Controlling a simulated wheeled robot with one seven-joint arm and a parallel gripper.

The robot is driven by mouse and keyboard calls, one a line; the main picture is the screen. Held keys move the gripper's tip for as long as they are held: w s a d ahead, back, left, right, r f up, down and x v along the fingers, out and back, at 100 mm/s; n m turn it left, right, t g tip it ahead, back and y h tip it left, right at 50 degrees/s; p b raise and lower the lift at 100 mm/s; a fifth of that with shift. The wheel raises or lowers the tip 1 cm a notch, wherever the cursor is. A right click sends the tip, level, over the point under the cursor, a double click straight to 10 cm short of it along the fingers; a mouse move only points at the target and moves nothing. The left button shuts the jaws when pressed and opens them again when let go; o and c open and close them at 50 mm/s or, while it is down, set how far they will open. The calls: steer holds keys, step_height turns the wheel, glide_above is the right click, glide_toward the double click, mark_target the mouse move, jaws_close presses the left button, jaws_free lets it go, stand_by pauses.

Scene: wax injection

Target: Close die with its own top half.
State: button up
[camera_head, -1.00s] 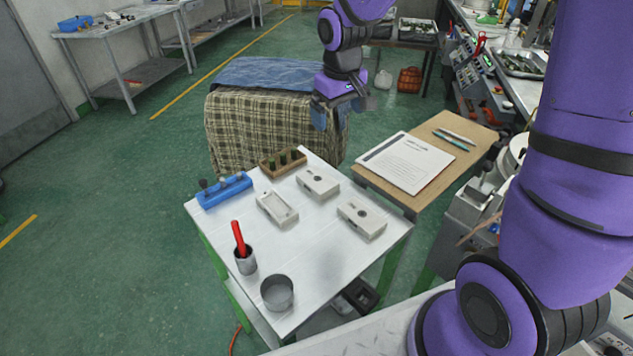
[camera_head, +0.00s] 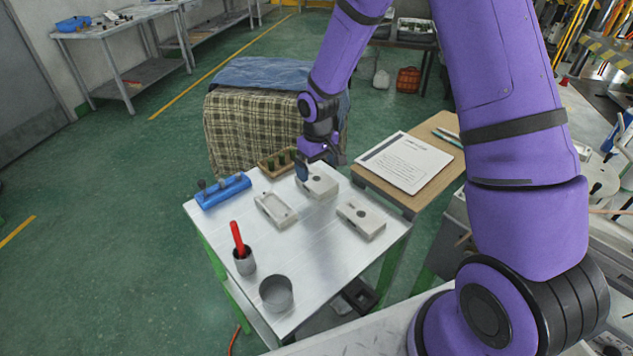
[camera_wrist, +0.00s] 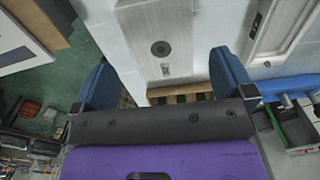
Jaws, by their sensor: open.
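An open die half (camera_head: 276,210) with a hollowed top lies on the white table. A pale block with a dark round hole (camera_head: 322,187) lies behind and right of it. A second similar block (camera_head: 361,220) lies to the right, nearer the front. I cannot tell by looks which block belongs to the open half. My gripper (camera_head: 317,166) is open just above the rear block and partly hides it. In the wrist view the rear block (camera_wrist: 163,25) lies between the two blue fingers (camera_wrist: 162,58), with nothing visibly gripped. The open half (camera_wrist: 268,28) shows at upper right.
A wooden rack (camera_head: 269,168) stands close behind the rear block. A blue holder (camera_head: 223,191) is at the table's left. A metal cup with a red-handled tool (camera_head: 244,262) and a grey bowl (camera_head: 276,293) stand at the front. A board with papers (camera_head: 405,163) is right.

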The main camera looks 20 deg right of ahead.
mark_target(317, 178)
steer(key=shift+w+a+f, duration=0.1)
steer(key=shift+f, duration=1.25)
steer(key=shift+w+a+f, duration=0.1)
steer(key=shift+f, duration=1.2)
steer(key=shift+d, duration=0.1)
steer(key=c, duration=1.1)
